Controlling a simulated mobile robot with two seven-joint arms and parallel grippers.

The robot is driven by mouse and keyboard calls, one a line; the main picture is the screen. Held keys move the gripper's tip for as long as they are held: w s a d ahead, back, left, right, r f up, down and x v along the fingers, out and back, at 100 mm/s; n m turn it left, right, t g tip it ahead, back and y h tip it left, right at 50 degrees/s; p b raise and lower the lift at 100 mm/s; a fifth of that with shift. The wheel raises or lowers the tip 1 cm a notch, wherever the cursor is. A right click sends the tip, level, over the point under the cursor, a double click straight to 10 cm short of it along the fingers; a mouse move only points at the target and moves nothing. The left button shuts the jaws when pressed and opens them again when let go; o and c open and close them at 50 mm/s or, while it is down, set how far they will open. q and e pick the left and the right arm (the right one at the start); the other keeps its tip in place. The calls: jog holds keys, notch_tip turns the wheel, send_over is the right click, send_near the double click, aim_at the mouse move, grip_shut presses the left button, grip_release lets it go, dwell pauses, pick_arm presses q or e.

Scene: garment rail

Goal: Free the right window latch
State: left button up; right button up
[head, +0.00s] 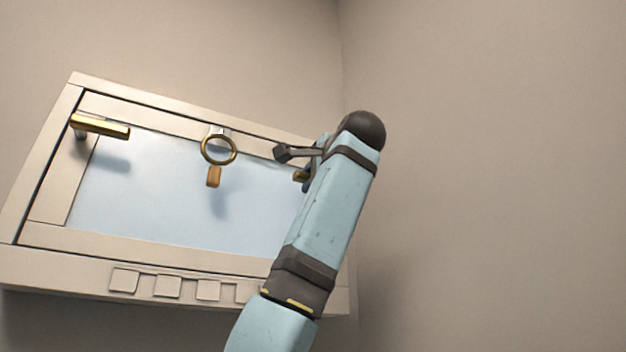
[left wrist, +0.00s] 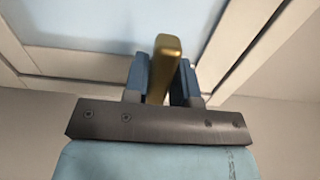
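The right window latch shows as a small bit of brass (head: 300,176) in the head view, at the right side of the window; my left arm hides most of it. In the left wrist view its gold handle (left wrist: 165,62) stands between the two blue fingers of my left gripper (left wrist: 162,80). The fingers are close together and appear shut on it. In the head view the left gripper (head: 308,172) is partly hidden behind its own wrist. The left window latch (head: 100,126) is a gold bar lying roughly across the frame's upper left corner. My right gripper is not in view.
The window has a cream frame (head: 150,248) and a pale blue pane (head: 150,195). A brass ring (head: 219,149) with a small brown tag (head: 214,177) hangs at the top middle. Square blocks (head: 168,287) line the lower frame. The wall at right is bare.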

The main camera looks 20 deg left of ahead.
pick_arm(q)
jog(key=shift+o, duration=1.4)
jog(key=shift+s+d, duration=0.1)
jog(key=b+v, duration=0.3)
jog(key=v, duration=1)
jog(key=shift+s+d, duration=0.15)
jog(key=shift+d, duration=0.1)
jog(key=shift+f, duration=0.1)
